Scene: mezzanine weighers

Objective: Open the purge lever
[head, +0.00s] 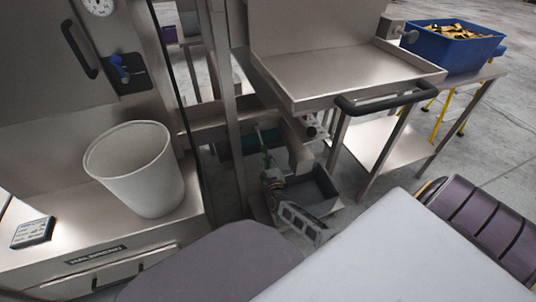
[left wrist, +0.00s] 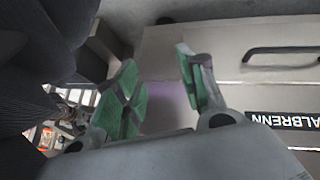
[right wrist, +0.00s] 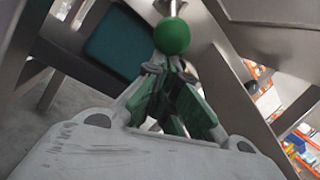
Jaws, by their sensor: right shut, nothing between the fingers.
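A lever with a green ball knob (right wrist: 172,36) on a thin metal rod shows in the right wrist view. It appears to be the purge lever, though I see no label. My right gripper (right wrist: 166,66) is shut and empty, its green fingertips together just below the knob in the picture. I cannot tell whether they touch it. In the head view my right gripper (head: 266,154) reaches low under the steel tray, near the rod (head: 258,133). My left gripper (left wrist: 157,58) is open and empty in front of the lettered steel cabinet (left wrist: 225,95); the head view does not show it.
A white bucket (head: 135,170) stands on the left steel ledge, below a blue handle (head: 120,69). The steel tray (head: 340,80) with its black bar handle (head: 385,103) overhangs my right arm. A grey bin (head: 321,192) sits below. A blue crate (head: 455,45) stands far right.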

